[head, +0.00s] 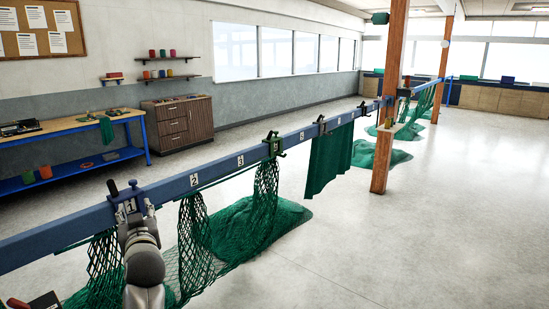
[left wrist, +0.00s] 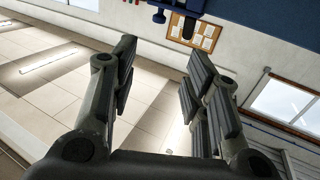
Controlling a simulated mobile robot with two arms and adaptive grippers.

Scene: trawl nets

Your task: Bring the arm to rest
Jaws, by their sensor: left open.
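My left arm rises from the bottom left of the head view. Its left gripper (head: 138,212) is in front of the blue beam (head: 240,162), by the blue clamp (head: 126,200) at the number 1 plate. In the left wrist view the left gripper (left wrist: 157,65) has its two dark fingers spread wide with nothing between them. A blue clamp part (left wrist: 178,12) shows beyond the fingertips, apart from them. In the head view the arm hides part of the clamp and net. My right gripper is in neither view.
Green nets (head: 265,200) hang from the beam and pile on the floor. A green cloth (head: 328,160) hangs further along. A wooden post (head: 390,130) stands right of it. A workbench (head: 70,126) and cabinet (head: 180,122) stand behind. The floor at right is clear.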

